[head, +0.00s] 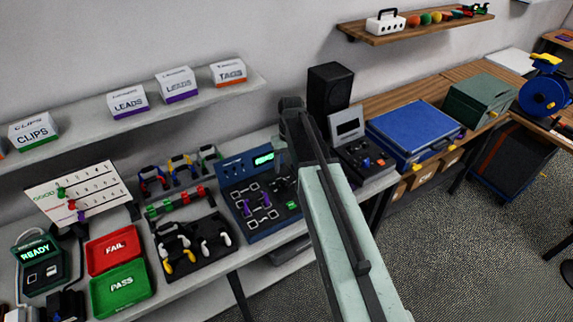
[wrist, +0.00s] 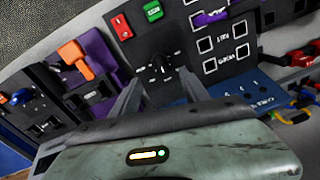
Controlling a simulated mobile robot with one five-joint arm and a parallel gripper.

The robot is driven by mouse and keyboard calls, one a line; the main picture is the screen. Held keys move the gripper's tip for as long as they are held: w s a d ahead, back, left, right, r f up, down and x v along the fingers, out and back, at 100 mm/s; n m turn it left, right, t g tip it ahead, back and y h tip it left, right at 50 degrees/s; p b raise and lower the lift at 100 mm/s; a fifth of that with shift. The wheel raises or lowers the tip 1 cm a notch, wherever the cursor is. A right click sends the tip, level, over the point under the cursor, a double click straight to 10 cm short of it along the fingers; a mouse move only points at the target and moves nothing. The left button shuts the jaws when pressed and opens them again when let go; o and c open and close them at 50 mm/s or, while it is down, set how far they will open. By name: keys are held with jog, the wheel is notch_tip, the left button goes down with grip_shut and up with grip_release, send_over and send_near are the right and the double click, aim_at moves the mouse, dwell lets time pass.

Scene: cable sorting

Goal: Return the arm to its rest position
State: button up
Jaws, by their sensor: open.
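My arm (head: 340,215) reaches up from the bottom of the head view to a dark joint over the bench. In the head view the gripper itself is hidden behind the arm. In the wrist view my gripper (wrist: 160,88) is open, its two grey fingers apart with nothing between them. It points at a dark panel with a black knob (wrist: 162,68), a red button (wrist: 122,27) and a green button (wrist: 153,11). I cannot tell whether the fingers touch the panel.
A blue test panel (head: 235,177) stands left of my arm. A red FAIL tray (head: 114,249) and green PASS tray (head: 122,290) lie further left. A black speaker (head: 330,88) and a blue case (head: 414,128) are on the right. Open floor (head: 470,260) lies at the right.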

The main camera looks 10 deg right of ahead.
jog(key=shift+f, duration=0.1)
jog(key=shift+a+f+b, duration=0.1)
jog(key=shift+f+b, duration=0.1)
jog(key=shift+b, duration=0.15)
jog(key=shift+s+a+f+b, duration=0.25)
jog(key=shift+s+f+b, duration=0.25)
jog(key=shift+f+b, duration=0.3)
jog(key=s, duration=0.2)
jog(key=s+f+b, duration=0.1)
jog(key=s, duration=0.3)
jog(key=shift+s+a+f+b, duration=0.1)
jog(key=shift+a+f+b, duration=0.2)
jog(key=shift+f, duration=0.1)
jog(key=s+m, duration=0.1)
jog(key=s, duration=0.7)
jog(key=shift+d+f+h+b, duration=0.25)
jog(key=shift+d+h+b, duration=0.05)
jog(key=shift+d, duration=0.05)
